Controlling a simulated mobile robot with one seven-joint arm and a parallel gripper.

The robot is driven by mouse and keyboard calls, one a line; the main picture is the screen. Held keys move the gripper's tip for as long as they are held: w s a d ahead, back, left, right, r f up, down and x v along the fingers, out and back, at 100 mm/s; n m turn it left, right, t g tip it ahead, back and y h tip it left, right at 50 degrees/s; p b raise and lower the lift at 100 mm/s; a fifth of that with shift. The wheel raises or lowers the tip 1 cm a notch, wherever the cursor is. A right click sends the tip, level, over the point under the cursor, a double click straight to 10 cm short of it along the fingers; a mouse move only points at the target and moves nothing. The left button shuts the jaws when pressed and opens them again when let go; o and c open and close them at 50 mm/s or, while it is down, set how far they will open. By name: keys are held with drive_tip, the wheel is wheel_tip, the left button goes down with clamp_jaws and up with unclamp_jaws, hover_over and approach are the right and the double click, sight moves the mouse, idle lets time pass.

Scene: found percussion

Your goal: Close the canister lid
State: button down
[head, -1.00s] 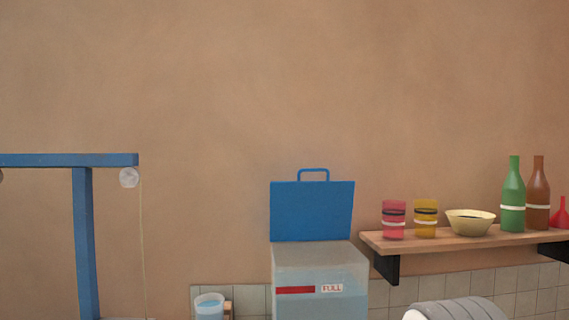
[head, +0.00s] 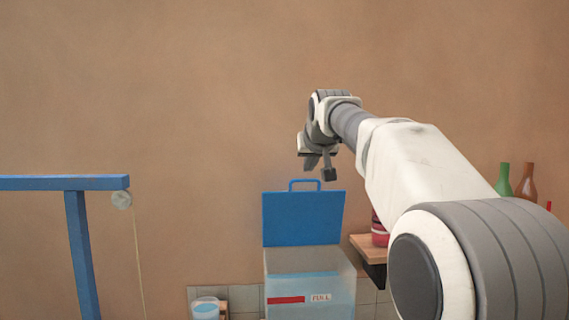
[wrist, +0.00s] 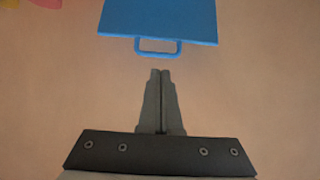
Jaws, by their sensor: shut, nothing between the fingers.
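The canister (head: 310,282) is a clear box with a red mark and a white label on its front and bluish contents. Its blue lid (head: 303,219) stands open, upright at the back edge, with a loop handle (head: 304,181) on top. In the wrist view, the lid (wrist: 158,18) is at the top and its handle (wrist: 158,50) points toward my fingers. My gripper (head: 328,175) is above the lid in the head view, a little right of the handle. In the wrist view, my gripper (wrist: 160,72) has its fingers together and empty, apart from the handle.
A wooden shelf (head: 362,248) is right of the canister, with a red striped jar (head: 379,231) and bottles (head: 525,183) partly hidden by my arm. A blue frame (head: 80,250) with a pulley (head: 121,200) and cord stands left. A small cup (head: 205,309) is lower left.

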sight(303, 181)
drive_tip(key=shift+t, duration=0.3)
drive_tip(key=p+x, duration=0.1)
drive_tip(key=x, duration=0.2)
drive_tip(key=r+p+x, duration=0.1)
drive_tip(key=x, duration=0.2)
drive_tip(key=w+p+x, duration=0.1)
drive_tip(key=x, duration=0.3)
drive_tip(key=shift+r, duration=0.3)
drive_tip(key=shift+s+f, duration=0.25)
drive_tip(key=shift+s, duration=0.3)
drive_tip(key=shift+s+f+b, duration=0.1)
drive_tip(key=shift+f+b, duration=0.15)
drive_tip(key=shift+b, duration=0.2)
